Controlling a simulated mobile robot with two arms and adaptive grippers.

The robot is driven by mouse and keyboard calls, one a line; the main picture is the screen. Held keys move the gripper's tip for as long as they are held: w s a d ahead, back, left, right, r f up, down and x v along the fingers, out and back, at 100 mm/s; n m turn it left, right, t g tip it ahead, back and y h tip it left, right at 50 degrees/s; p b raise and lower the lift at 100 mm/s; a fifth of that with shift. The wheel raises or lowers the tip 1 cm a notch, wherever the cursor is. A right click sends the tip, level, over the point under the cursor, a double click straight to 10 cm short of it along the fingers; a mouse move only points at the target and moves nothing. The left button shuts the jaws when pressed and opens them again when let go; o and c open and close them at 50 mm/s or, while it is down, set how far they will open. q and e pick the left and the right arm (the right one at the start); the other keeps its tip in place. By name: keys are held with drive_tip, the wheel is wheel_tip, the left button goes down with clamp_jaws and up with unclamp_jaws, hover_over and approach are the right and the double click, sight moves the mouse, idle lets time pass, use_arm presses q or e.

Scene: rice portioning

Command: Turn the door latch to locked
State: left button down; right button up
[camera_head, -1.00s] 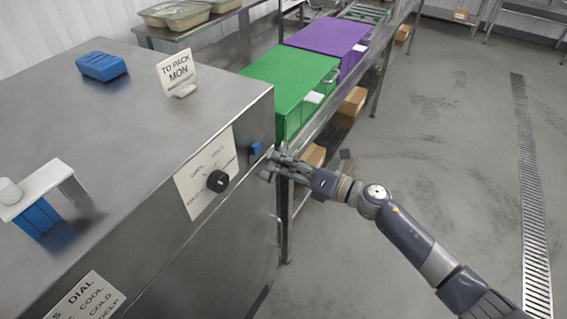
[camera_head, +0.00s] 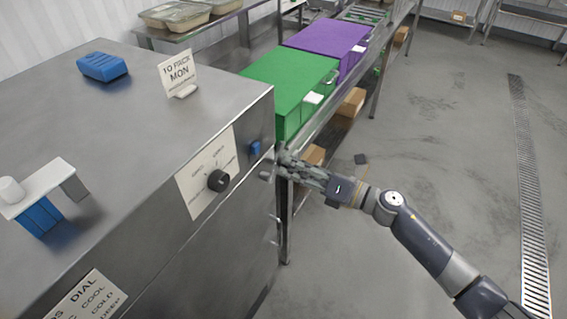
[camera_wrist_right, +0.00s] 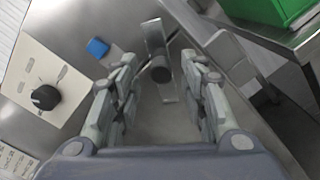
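The door latch (camera_wrist_right: 160,70) shows in the right wrist view as an upright metal plate with a dark round knob, on the steel cabinet's front near its edge. My right gripper (camera_wrist_right: 159,62) is open, with one finger on each side of the latch in that view. Whether a finger touches it I cannot tell. In the head view my right gripper (camera_head: 281,166) is at the cabinet's right front edge and largely hides the latch. My left gripper is in neither view.
The steel cabinet (camera_head: 150,130) carries a black dial (camera_head: 218,180) and a small blue block (camera_head: 255,148) on its front. A green box (camera_head: 290,85) and a purple box (camera_head: 328,42) stand on the bench behind. The floor (camera_head: 440,150) at right is open.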

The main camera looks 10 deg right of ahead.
sight(280, 159)
drive_tip(key=v, duration=0.8)
drive_tip(key=shift+s+r, duration=0.1)
drive_tip(key=shift+s, duration=0.05)
